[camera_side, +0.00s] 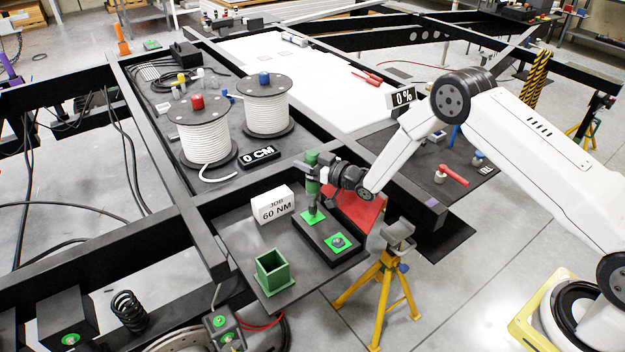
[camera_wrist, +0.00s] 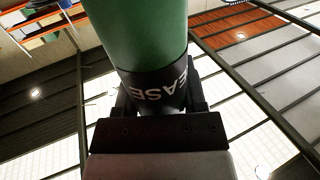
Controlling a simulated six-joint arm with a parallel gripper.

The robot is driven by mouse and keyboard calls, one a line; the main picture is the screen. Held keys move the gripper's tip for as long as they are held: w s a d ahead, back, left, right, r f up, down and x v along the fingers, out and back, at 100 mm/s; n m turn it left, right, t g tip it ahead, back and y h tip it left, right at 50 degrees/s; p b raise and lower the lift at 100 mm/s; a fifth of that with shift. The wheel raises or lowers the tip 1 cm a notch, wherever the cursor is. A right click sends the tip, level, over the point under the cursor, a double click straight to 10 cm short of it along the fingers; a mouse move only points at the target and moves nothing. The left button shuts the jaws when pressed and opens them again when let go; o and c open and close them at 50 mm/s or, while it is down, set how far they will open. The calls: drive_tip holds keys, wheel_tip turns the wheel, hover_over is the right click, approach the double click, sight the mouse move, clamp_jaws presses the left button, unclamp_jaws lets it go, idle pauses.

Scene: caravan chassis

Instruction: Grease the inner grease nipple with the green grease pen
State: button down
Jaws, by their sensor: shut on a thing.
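My gripper (camera_side: 320,172) is shut on the green grease pen (camera_side: 312,160) and holds it upright above a black block (camera_side: 325,235). In the wrist view, the pen (camera_wrist: 145,40) has a black band with partial lettering between my fingers (camera_wrist: 158,105). The block carries two green squares. The pen's lower end is at or just above the farther square (camera_side: 313,217); contact cannot be told, and any nipple there is hidden by the pen. The nearer square (camera_side: 338,241) has a small metal fitting in its middle.
An empty green box-shaped holder (camera_side: 271,280) stands on the dark plate left of the block. A yellow stand (camera_side: 384,285) is at right. Cable reels (camera_side: 203,140) stand behind on the chassis.

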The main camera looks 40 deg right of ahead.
drive_tip(key=shift+f, duration=0.9)
idle(2.9)
